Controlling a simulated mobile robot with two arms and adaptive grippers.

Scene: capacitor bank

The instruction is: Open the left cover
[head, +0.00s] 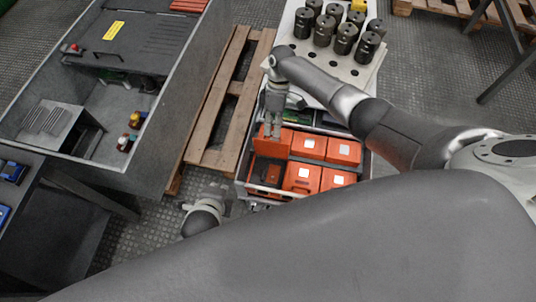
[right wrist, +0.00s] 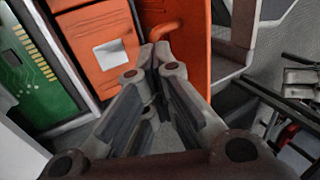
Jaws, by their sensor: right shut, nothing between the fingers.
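An orange cover (head: 272,149) stands raised at the left end of the grey tray of orange boxes, with a dark open compartment (head: 263,172) in front of it. My right gripper (head: 271,131) points down at this cover's upper edge. In the right wrist view, the gripper's (right wrist: 155,58) fingers are shut and empty, beside the orange cover (right wrist: 192,45) and its curved handle. I cannot tell whether they touch it. A grey joint of my left arm (head: 205,212) shows left of the tray; the left fingers are not clear.
More orange boxes (head: 342,151) with white labels fill the tray's right side. A green circuit board (right wrist: 35,65) lies beside them. Black cylinders (head: 345,37) stand on a perforated plate behind. A wooden pallet (head: 212,130) and a large grey cabinet (head: 150,180) are to the left.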

